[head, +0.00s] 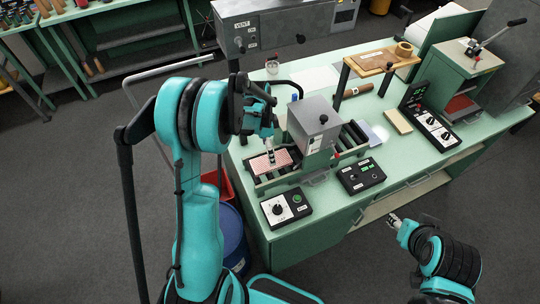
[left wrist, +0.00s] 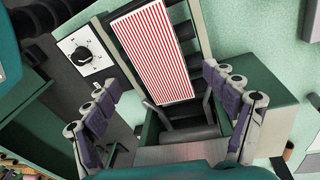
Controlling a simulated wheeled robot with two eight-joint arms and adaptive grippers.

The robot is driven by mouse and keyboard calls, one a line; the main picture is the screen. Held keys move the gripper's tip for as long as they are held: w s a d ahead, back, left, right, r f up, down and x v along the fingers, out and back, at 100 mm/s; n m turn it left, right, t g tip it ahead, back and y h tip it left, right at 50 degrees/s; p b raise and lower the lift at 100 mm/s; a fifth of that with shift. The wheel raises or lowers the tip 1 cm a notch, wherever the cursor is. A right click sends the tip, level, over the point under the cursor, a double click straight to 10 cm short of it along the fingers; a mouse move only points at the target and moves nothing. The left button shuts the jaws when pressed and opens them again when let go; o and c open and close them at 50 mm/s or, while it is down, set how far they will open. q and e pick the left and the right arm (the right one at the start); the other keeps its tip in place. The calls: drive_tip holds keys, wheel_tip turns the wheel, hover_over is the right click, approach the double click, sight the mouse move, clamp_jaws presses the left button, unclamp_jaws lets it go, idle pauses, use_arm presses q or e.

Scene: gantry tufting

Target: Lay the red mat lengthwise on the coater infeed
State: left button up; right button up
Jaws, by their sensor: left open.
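The red mat (head: 268,160), with red and white stripes, lies flat on the coater infeed (head: 268,182) at the left end of the coater (head: 315,128). In the left wrist view the mat (left wrist: 152,52) lies lengthwise between the infeed's side rails, across dark rollers, closer to the left rail. My left gripper (head: 268,150) is over the infeed. In its wrist view the left gripper's (left wrist: 165,108) fingers are wide apart with nothing between them, and the mat is beyond them. My right gripper (head: 395,221) is by the table's front edge, away from the mat; its opening is too small to judge.
A knob control box (head: 287,207) stands in front of the infeed, and a button box (head: 361,176) is right of it. A press (head: 465,72) stands at the right back. A blue drum (head: 234,240) and a red bin (head: 222,184) are on the floor left of the table.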

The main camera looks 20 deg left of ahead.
sight(266, 157)
use_arm(q)
wheel_tip(266, 157, up, 8)
drive_tip(key=a+r, duration=0.1)
drive_tip(key=s+d+r+n+t+y, duration=0.1)
drive_tip(key=s+d+r+n+t, duration=0.3)
drive_tip(key=s, duration=0.4)
drive_tip(key=s+d+r+n+t+y, duration=0.1)
drive_tip(key=s+d+r+n+t, duration=0.2)
drive_tip(key=s, duration=0.6)
drive_tip(key=d+r+n, duration=0.1)
drive_tip(key=d+n, duration=0.1)
drive_tip(key=n, duration=0.1)
drive_tip(key=shift+t+p, duration=0.4)
drive_tip(key=shift+r, duration=0.1)
wheel_tip(266, 157, down, 17)
drive_tip(key=b, duration=1.7)
drive_tip(key=shift+s, duration=0.1)
